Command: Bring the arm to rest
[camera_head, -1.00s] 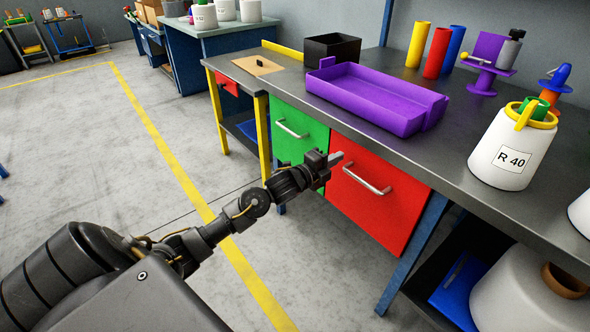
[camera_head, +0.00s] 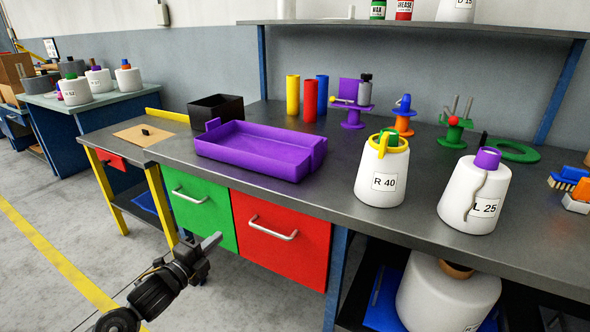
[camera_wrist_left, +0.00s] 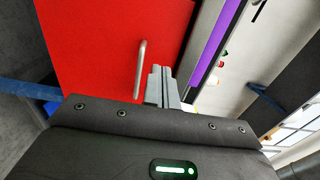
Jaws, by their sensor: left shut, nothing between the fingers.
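My left gripper (camera_head: 209,243) is shut and empty. In the head view it is at the lower left, in front of the workbench and below the bench top, near the green drawer (camera_head: 200,213). In the left wrist view its closed fingers (camera_wrist_left: 162,84) point toward the red drawer (camera_wrist_left: 95,40) and its metal handle (camera_wrist_left: 139,68). Whether the fingers touch anything is hard to tell, but they look apart from the drawers. My right gripper is in neither view.
The red drawer's handle (camera_head: 272,229) sticks out. Open floor (camera_head: 50,285) lies to the left.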

